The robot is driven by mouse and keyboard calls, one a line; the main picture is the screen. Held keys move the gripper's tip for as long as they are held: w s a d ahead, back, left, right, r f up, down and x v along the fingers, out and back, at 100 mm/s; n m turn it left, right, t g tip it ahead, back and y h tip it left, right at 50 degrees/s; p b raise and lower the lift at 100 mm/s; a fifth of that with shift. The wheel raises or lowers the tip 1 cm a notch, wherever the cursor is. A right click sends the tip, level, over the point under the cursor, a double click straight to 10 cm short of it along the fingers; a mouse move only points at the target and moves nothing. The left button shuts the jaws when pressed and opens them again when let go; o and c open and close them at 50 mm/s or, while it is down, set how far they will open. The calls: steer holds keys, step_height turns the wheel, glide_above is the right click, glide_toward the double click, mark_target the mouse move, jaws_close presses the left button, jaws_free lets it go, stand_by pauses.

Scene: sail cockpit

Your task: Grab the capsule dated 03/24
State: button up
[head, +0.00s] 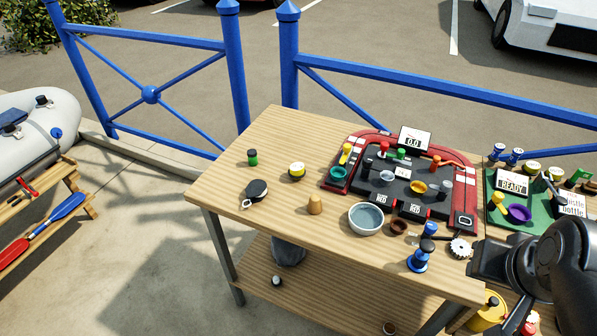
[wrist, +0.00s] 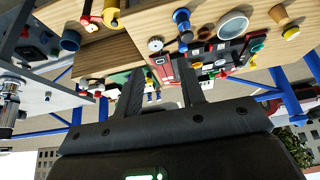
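No date reading 03/24 is legible in either view, so I cannot tell which item is the dated capsule. Small capsule-like pieces on the wooden table (head: 262,133) include a green and black cylinder (head: 252,157) and a yellow, white and black one (head: 296,170). Small white-topped dark pieces lie on the lower shelf, one at the left (head: 276,281) and one at the front (head: 389,327). My gripper (wrist: 160,82) is open, its two dark fingers apart with nothing held between them. In the head view my dark arm is at the right, beside the table's right end.
A red and black console (head: 352,186) with a 0.0 display, a grey-blue bowl (head: 366,218), a cork-like cone (head: 315,205) and a blue winch-like piece (head: 420,256) crowd the table. A green tray (head: 490,225) sits right. Blue railing (head: 400,88) runs behind. The table's left end is clearer.

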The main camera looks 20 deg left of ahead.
steer(key=shift+o, duration=0.5)
steer(key=o, duration=0.6)
